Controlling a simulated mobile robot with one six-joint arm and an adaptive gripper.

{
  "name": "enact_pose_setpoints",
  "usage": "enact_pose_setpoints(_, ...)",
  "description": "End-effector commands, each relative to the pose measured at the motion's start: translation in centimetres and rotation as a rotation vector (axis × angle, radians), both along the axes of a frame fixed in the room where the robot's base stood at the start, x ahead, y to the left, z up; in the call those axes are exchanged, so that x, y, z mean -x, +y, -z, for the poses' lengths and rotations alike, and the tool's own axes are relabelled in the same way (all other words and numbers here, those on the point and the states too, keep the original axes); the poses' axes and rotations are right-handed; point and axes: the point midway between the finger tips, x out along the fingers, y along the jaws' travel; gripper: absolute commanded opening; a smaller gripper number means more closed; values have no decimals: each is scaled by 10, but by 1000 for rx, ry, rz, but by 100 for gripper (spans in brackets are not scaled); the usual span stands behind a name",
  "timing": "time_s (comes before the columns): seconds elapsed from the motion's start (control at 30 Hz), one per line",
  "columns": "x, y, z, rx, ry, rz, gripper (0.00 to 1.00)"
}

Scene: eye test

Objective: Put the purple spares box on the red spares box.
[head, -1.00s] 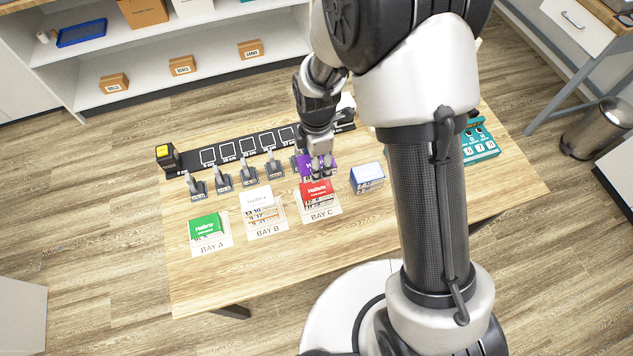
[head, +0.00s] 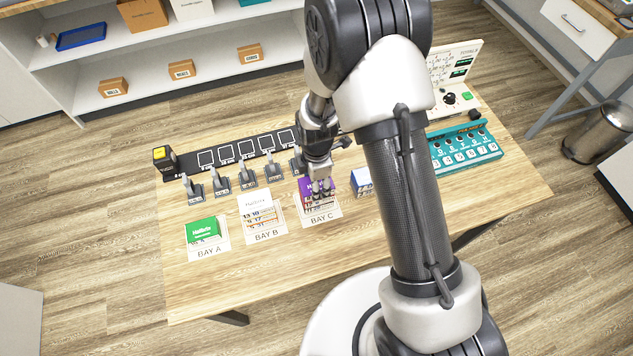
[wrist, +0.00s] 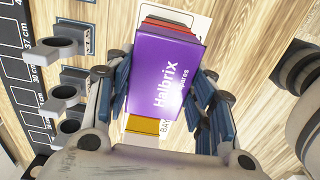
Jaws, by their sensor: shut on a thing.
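My gripper (head: 320,187) is shut on the purple spares box (head: 305,185) and holds it above the bay C card (head: 321,217). In the wrist view the purple box (wrist: 160,80) lies between the blue-padded fingers, its lettered top toward the camera. The red spares box is mostly hidden under the purple one; a red strip (wrist: 172,24) shows past the purple box's far end in the wrist view. The purple box looks roughly lined up over it. I cannot tell whether the two boxes touch.
A green box (head: 203,231) stands in bay A and a white box (head: 258,212) in bay B. A blue-and-white box (head: 361,181) stands close on the right, partly behind my arm. Several grey clamp-like holders (head: 246,175) line the black ruler strip behind. The front tabletop is clear.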

Motion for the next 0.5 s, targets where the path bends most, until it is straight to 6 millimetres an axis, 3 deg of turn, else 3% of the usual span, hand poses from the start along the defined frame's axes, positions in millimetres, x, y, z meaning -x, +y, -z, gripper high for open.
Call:
enact_pose_setpoints(0.1,0,0,5,0,0,0,23)
enact_pose_setpoints(0.13,0,0,4,0,1,0,52)
enact_pose_setpoints(0.4,0,0,3,0,1,0,70)
enact_pose_setpoints(0.5,0,0,3,0,1,0,70)
